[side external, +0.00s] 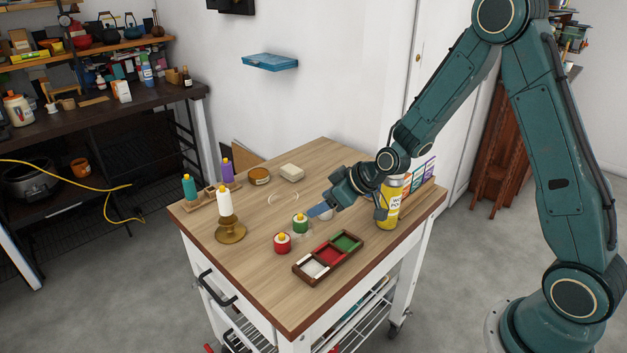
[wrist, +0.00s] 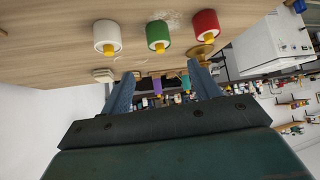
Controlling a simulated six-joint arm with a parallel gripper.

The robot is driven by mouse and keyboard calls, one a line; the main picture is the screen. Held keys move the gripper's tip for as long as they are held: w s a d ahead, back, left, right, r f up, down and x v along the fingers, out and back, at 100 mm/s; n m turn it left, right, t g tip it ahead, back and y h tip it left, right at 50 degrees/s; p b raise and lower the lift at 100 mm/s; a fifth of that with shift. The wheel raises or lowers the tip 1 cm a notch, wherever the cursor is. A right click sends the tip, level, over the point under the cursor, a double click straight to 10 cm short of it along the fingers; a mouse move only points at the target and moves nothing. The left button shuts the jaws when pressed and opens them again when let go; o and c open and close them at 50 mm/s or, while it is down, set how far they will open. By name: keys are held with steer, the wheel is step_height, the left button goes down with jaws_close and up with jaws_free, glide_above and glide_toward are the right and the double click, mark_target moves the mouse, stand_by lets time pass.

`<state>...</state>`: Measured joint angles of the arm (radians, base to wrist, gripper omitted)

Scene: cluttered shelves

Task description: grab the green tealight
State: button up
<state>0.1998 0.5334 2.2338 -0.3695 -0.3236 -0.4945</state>
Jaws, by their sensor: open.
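The green tealight (side external: 300,226), a short green cylinder with a yellow flame top, stands upright on the wooden cart top. In the wrist view the green tealight (wrist: 157,33) sits between a white tealight (wrist: 107,36) and a red tealight (wrist: 205,23). The red tealight (side external: 282,244) is nearer the front in the side view; the white tealight (side external: 326,215) is partly hidden behind my gripper. My gripper (side external: 317,211) is open and empty, its blue fingers close to the green tealight on its right. In the wrist view my gripper (wrist: 162,72) shows both fingers apart with nothing between them.
A dark tray (side external: 299,272) with white, red and green compartments lies in front. A yellow can (side external: 390,208) stands close by my wrist. A tin (side external: 259,176) and pale block (side external: 291,172) sit behind.

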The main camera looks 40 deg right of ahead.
mark_target(300, 215)
steer(key=shift+x, duration=2.2)
steer(key=shift+f, duration=0.1)
steer(key=shift+x, duration=2.5)
steer(key=shift+a, duration=0.15)
steer(key=c, duration=1.1)
